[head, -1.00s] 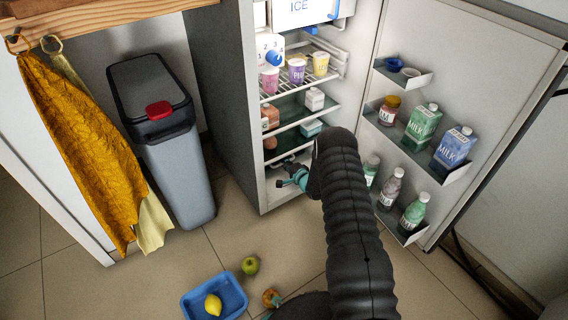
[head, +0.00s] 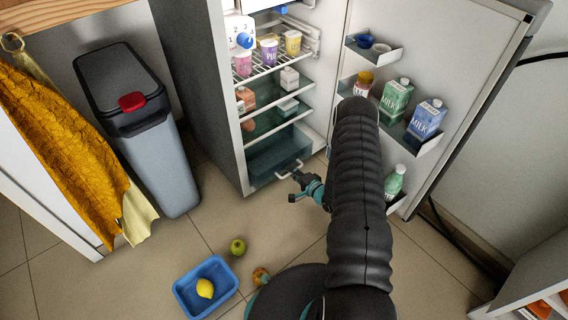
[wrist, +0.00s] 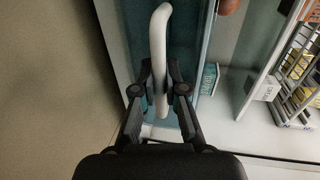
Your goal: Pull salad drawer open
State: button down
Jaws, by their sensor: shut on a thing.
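The salad drawer (head: 272,158) is a teal, see-through drawer at the bottom of the open fridge. It sticks out from under the lowest shelf in the head view. Its white bar handle (head: 289,169) is on its front. My gripper (head: 296,184) is at this handle. In the wrist view the drawer (wrist: 185,30) lies behind the white handle (wrist: 158,50), and the two fingers of my gripper (wrist: 160,95) are closed around the handle.
The fridge door (head: 440,60) stands open on the right, with cartons and bottles on its racks. A blue tray (head: 232,300) with a lemon (head: 205,288), a green apple (head: 238,247) and another fruit (head: 261,276) are on the floor. A grey bin (head: 155,165) stands left.

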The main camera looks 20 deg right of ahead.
jog(key=shift+s+d, duration=0.25)
jog(key=shift+s, duration=0.25)
jog(key=c, duration=1.2)
grip_release()
jog(key=v, duration=1.2)
